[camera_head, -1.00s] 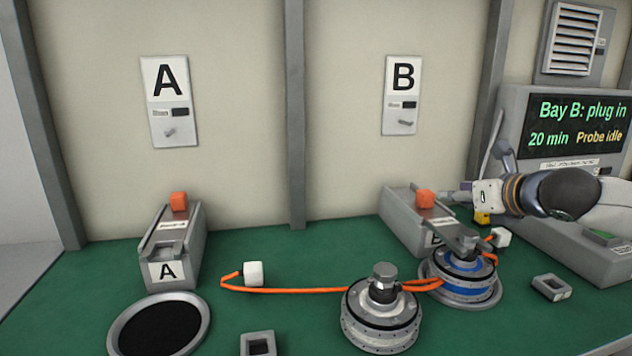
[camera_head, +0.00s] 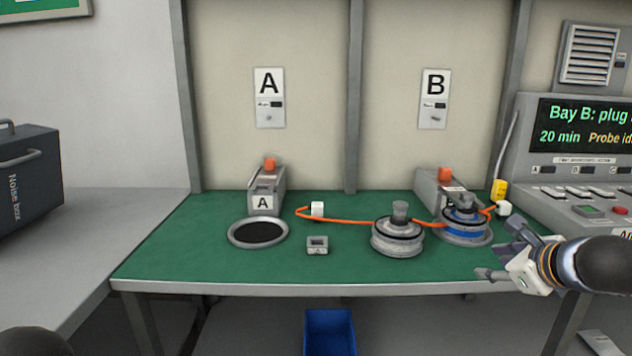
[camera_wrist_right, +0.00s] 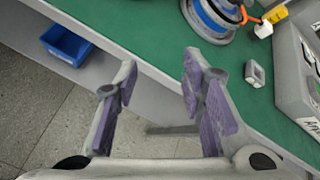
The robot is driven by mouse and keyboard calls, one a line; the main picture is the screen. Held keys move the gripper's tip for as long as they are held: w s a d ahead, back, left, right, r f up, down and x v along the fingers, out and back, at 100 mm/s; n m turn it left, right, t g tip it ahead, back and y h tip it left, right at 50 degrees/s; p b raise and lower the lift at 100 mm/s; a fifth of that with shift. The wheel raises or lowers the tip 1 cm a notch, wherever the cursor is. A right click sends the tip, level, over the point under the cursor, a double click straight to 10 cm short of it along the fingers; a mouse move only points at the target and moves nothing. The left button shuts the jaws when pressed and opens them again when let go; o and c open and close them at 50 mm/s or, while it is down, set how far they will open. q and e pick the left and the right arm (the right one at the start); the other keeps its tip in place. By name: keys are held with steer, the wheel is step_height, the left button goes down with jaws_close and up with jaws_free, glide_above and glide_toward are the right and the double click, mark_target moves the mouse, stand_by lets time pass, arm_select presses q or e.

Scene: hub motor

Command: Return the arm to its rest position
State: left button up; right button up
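My right gripper (camera_head: 499,252) hangs at the table's front right edge in the head view, in front of the blue-banded hub motor (camera_head: 463,229). In the right wrist view its two purple-padded fingers (camera_wrist_right: 159,63) are apart with nothing between them. The blue-banded motor sits at bay B and shows in part at the top of the wrist view (camera_wrist_right: 212,22), apart from the fingers. A second, grey hub motor (camera_head: 398,240) stands left of it. My left gripper is not in view.
The green bench (camera_head: 340,270) also holds fixture A (camera_head: 264,203), a round dark pad (camera_head: 258,233), a small grey block (camera_head: 317,246), an orange cable (camera_head: 350,220) and a yellow connector (camera_head: 499,189). A console (camera_head: 570,165) stands right. A blue bin (camera_head: 330,332) is below.

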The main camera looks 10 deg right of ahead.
steer(key=s+a+f+n+g, duration=0.35)
steer(key=a+f+n, duration=0.35)
steer(key=f, duration=0.4)
steer(key=s+a+f+n+g+y+p, duration=0.1)
steer(key=s+a+f+n, duration=0.25)
steer(key=s+f, duration=0.2)
steer(key=s+a+f+n+g, duration=0.2)
steer(key=s+a+f+n, duration=0.1)
steer(key=s+f+n, duration=0.3)
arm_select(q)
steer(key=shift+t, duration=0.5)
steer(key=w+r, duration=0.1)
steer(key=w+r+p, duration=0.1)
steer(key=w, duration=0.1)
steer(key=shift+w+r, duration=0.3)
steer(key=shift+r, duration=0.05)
arm_select(e)
steer(key=s+a+f+n+g, duration=0.1)
steer(key=s+n, duration=0.5)
steer(key=s, duration=0.9)
steer(key=s+a+f+n+g, duration=0.1)
steer(key=s+f+n+g, duration=0.2)
steer(key=s, duration=1.3)
steer(key=n+g, duration=0.3)
steer(key=n, duration=0.1)
steer(key=shift+a+f, duration=0.3)
steer(key=shift+f, duration=0.05)
steer(key=shift+n, duration=0.25)
